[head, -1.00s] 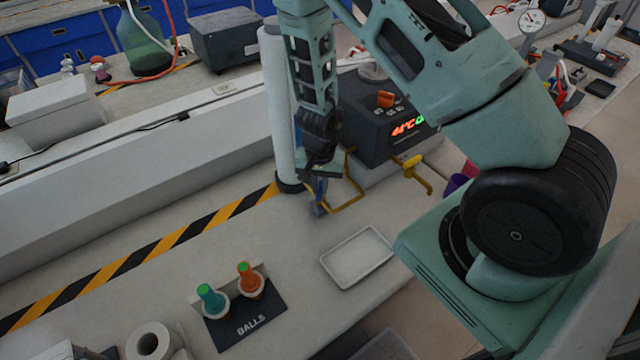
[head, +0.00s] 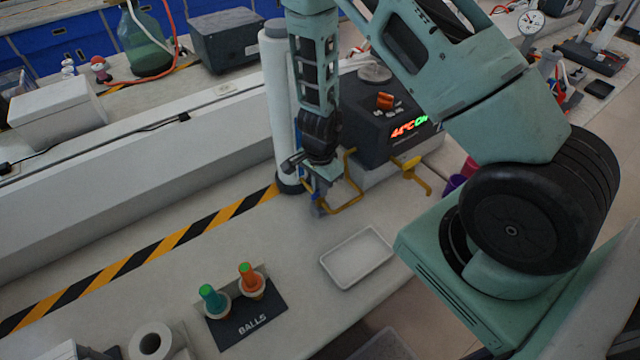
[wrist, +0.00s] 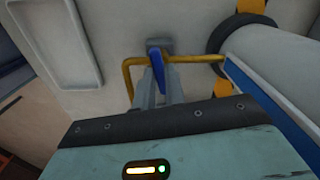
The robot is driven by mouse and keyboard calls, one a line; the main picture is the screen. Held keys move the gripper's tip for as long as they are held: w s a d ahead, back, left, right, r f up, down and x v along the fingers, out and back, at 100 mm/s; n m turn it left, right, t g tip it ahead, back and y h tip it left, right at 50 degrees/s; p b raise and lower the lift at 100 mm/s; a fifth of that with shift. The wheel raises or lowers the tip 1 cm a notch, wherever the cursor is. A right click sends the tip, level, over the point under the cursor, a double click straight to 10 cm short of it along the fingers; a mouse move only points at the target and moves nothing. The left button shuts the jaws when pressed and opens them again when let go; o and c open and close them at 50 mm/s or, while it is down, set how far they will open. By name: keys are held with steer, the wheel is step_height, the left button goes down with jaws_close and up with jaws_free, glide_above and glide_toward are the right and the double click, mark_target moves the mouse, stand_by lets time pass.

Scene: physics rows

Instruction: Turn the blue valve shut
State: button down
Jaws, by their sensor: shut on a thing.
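The blue valve lever (wrist: 159,71) shows in the wrist view between the two grey fingers of my gripper (wrist: 158,82), which is shut on it. The lever appears to cross the yellow pipe (wrist: 198,59), though the fingers hide part of it. A grey valve body (wrist: 159,44) sits at the lever's far end. In the head view my gripper (head: 320,190) is low over the bench at the yellow pipe (head: 357,183); the lever is mostly hidden there.
A white column (head: 281,100) stands close beside my gripper. A dark heater box (head: 385,132) is behind, with a yellow valve handle (head: 411,164) to the right. A white tray (head: 328,261) and a ball holder (head: 250,312) lie in front. Bare bench lies left of the tray.

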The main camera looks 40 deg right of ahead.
steer(key=shift+m, duration=1.1)
steer(key=c, duration=1.5)
jaws_free()
steer(key=shift+o, duration=0.2)
steer(key=shift+r, duration=0.15)
step_height(320, 180, up, 17)
steer(key=p, duration=0.3)
steer(key=shift+r, duration=0.1)
